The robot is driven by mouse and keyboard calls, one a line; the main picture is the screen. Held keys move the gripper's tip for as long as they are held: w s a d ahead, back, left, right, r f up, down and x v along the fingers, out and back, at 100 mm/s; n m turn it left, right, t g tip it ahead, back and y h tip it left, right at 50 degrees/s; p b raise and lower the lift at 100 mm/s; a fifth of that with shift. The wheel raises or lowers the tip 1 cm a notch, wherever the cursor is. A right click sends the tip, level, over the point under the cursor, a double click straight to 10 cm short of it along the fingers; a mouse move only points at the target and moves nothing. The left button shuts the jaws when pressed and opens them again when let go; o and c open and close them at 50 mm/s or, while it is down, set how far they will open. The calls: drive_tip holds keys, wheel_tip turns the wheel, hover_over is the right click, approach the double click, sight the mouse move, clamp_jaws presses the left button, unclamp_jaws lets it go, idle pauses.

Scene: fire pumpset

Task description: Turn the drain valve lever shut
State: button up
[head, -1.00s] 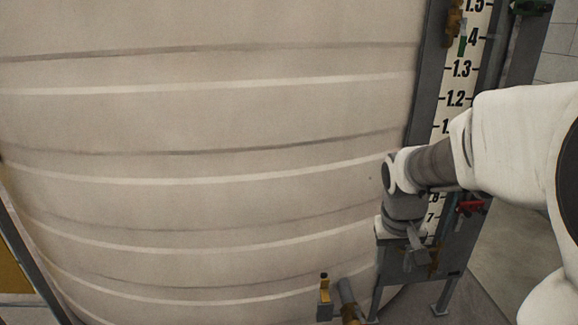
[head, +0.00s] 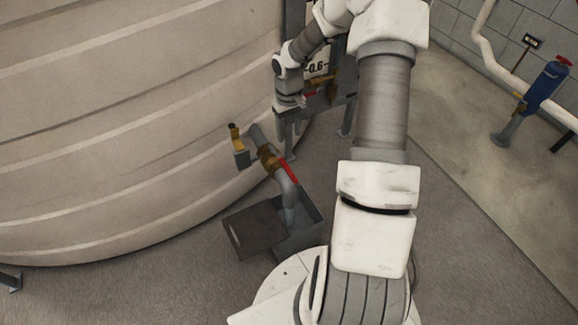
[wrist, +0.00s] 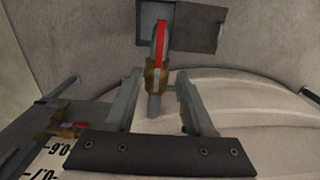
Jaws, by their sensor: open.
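The drain valve (head: 268,160) is a brass body on a grey pipe low on the tank's side. Its red lever (head: 289,172) lies roughly along the pipe, which bends down into a grey open box. In the wrist view the red lever (wrist: 160,42) points away from me, beyond the brass valve (wrist: 157,76). My gripper (wrist: 159,80) is open and empty. Its two fingers appear either side of the brass valve in that view, but how far off it is I cannot tell. In the head view my gripper (head: 296,102) is above and right of the valve, near the level gauge.
The large beige tank (head: 110,130) fills the left. A grey box (head: 300,240) with a dark flat cover (head: 255,230) stands under the pipe. The gauge board (head: 318,68) carries another red-handled valve. A blue fitting (head: 548,85) stands far right. Floor lies open between.

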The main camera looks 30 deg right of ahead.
sight(289, 171)
wheel_tip(289, 171, down, 17)
drive_tip(key=b, duration=0.4)
clamp_jaws()
idle(1.4)
